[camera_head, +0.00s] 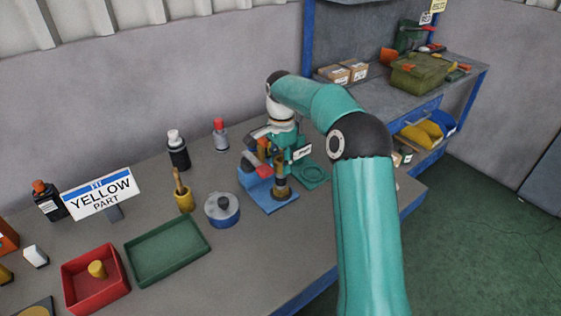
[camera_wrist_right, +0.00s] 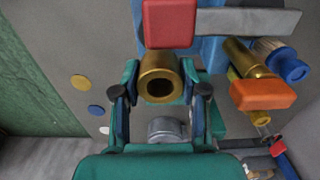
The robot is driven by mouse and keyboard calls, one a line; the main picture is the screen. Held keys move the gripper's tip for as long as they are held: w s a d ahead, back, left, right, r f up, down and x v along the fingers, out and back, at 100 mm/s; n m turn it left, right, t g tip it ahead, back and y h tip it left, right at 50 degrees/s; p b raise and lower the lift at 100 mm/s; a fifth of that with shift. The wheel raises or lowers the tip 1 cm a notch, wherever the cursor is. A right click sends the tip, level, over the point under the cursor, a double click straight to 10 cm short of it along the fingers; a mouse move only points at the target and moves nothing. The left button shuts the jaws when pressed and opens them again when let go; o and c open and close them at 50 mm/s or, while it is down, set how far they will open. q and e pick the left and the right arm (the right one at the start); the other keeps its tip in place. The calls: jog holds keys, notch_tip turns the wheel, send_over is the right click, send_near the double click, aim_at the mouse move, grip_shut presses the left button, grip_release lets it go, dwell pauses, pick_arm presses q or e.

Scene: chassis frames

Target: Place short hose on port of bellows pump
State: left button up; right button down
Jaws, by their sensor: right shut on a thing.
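My right gripper (camera_head: 283,160) points down over a blue-based device (camera_head: 256,196), probably the bellows pump, on the grey bench. The device carries a red block (camera_head: 263,172) and a grey bar. In the right wrist view my right gripper (camera_wrist_right: 162,100) is shut on a short brass-coloured hollow tube (camera_wrist_right: 160,80), probably the short hose, with its open end facing the camera. In the head view the tube (camera_head: 281,178) looks upright above the blue base's right end; whether it touches a port is hidden. The red block (camera_wrist_right: 170,22) shows close beyond the tube. My left gripper is out of view.
A green round-marked plate (camera_head: 312,177) lies right of the device. A grey-and-blue round tin (camera_head: 222,210), a yellow cup with a brush (camera_head: 183,195), a green tray (camera_head: 168,258) and a red bin (camera_head: 92,282) stand left. An orange block (camera_wrist_right: 263,94) is near the gripper.

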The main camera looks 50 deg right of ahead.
jog(key=shift+f, duration=0.1)
jog(key=c, duration=0.6)
grip_release()
notch_tip(320, 180, up, 12)
jog(key=shift+r+p, duration=0.15)
jog(key=shift+p, duration=0.75)
